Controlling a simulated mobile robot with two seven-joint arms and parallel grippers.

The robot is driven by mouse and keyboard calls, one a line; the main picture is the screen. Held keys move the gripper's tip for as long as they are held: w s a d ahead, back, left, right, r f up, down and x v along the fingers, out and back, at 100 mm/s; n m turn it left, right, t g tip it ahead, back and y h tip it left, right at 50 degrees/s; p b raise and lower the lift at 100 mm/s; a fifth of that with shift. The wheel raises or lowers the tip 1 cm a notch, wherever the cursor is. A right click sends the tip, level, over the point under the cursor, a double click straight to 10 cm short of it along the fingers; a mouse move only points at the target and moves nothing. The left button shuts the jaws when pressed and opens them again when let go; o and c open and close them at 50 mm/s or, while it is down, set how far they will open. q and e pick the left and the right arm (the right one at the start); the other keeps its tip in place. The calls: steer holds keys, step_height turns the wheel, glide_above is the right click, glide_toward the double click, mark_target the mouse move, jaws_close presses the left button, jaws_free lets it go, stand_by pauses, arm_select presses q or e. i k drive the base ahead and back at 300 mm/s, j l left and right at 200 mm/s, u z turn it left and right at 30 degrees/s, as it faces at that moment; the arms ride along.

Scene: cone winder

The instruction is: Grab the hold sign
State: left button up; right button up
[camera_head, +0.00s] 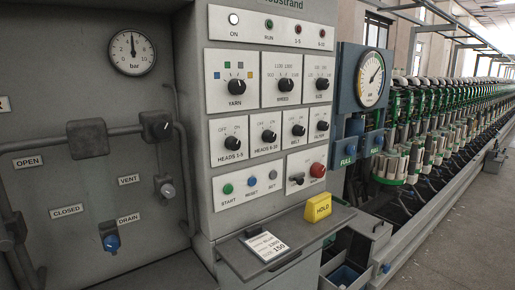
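The hold sign (318,208) is a small yellow block with dark HOLD lettering. It stands upright at the right end of a narrow grey shelf (325,228) below the control panel. Its front face and part of its side show, and nothing covers it. Neither of my grippers is in the head view.
A white printed card (265,246) lies on the shelf's left part. Above are a red button (318,170), knobs and switches on the grey cabinet. Pipes and a blue drain valve (111,242) are at left. A bin (345,277) sits below right. An aisle is clear at far right.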

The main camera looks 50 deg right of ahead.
mark_target(318, 208)
steer(key=z, duration=2.15)
steer(key=i+l+u, duration=0.1)
steer(key=i+l, duration=0.2)
